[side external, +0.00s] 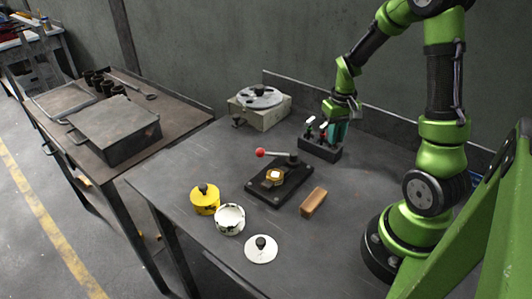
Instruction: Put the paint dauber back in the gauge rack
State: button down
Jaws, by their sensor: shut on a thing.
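The gauge rack (320,151) is a dark block at the back of the table, near the wall. Several small things with white, red and dark parts stand in it. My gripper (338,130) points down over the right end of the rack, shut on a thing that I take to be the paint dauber. Teal shows at the jaws; I cannot tell whether it belongs to the dauber or the fingers. The dauber is mostly hidden and small here. I cannot tell whether its lower end is inside a rack hole or just above it.
A fixture with a red-knobbed lever (274,180) stands mid-table, with a wooden block (313,202) beside it. A round-topped device (260,108) stands left of the rack.

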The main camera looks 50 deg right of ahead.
dwell(0.3)
jog(key=c, duration=1)
grip_release()
jog(key=shift+c, duration=0.2)
jog(key=shift+r, duration=0.1)
jog(key=shift+r, duration=4.85)
